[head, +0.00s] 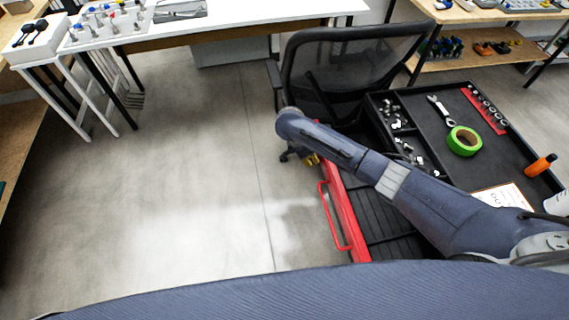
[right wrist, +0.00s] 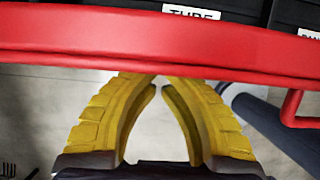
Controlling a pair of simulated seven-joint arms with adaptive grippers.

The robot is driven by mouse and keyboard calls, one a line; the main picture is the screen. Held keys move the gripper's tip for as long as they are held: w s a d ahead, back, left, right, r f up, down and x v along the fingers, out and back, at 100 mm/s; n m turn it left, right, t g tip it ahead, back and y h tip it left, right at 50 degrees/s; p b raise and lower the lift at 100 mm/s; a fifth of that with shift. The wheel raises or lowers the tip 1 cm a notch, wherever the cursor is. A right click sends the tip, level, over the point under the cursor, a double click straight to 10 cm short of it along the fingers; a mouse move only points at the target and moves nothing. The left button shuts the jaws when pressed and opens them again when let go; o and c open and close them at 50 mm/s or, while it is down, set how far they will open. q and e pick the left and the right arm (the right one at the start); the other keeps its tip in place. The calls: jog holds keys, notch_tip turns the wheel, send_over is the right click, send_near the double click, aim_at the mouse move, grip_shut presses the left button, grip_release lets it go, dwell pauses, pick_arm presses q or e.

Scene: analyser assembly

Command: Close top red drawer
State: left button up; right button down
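The red drawer (head: 343,215) stands pulled out from the black tool cart, with its red front and handle facing left in the head view. Its dark inside (head: 385,228) is partly hidden by my right arm. In the right wrist view the red front (right wrist: 150,45) crosses the top of the picture. My right gripper (right wrist: 160,80) has yellow fingers that converge at the red front's lower edge, with nothing seen between them. The red front hides their very ends; I cannot tell if they touch it. My left gripper is out of view.
The cart top (head: 425,105) holds a wrench, green tape (head: 463,141), sockets and an orange bottle (head: 540,165). A black mesh chair (head: 350,65) stands close behind the cart. Open floor (head: 190,180) lies left of the drawer. A white table (head: 250,12) stands at the back.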

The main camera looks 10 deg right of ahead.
jog(key=d, duration=0.8)
jog(key=w+d, duration=0.1)
jog(key=d, duration=0.3)
jog(key=shift+d, duration=0.25)
jog(key=shift+a, duration=0.15)
